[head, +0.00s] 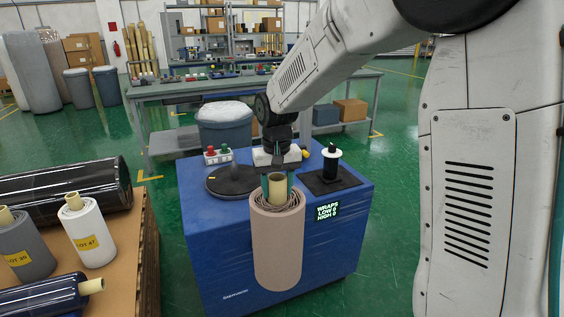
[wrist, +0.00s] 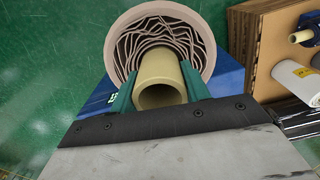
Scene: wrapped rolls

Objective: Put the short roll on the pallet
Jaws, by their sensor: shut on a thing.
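My gripper (head: 278,178) is shut on the core tube of an upright pinkish-beige roll (head: 277,240), which hangs in front of the blue machine. In the wrist view my teal fingers (wrist: 158,88) press on both sides of the tan core, and the roll's outer wrap (wrist: 118,42) surrounds loose, wavy inner layers. The pallet (head: 149,235) is at the left, with a brown top and side; it also shows at the right of the wrist view (wrist: 258,45). I cannot tell whether the held roll is the short one.
The pallet carries a grey roll (head: 28,252), a white roll (head: 90,235), a long black roll (head: 65,188) and a dark blue roll (head: 40,297). The blue wrapping machine (head: 225,255) stands behind the held roll. Green floor (head: 172,225) shows between machine and pallet.

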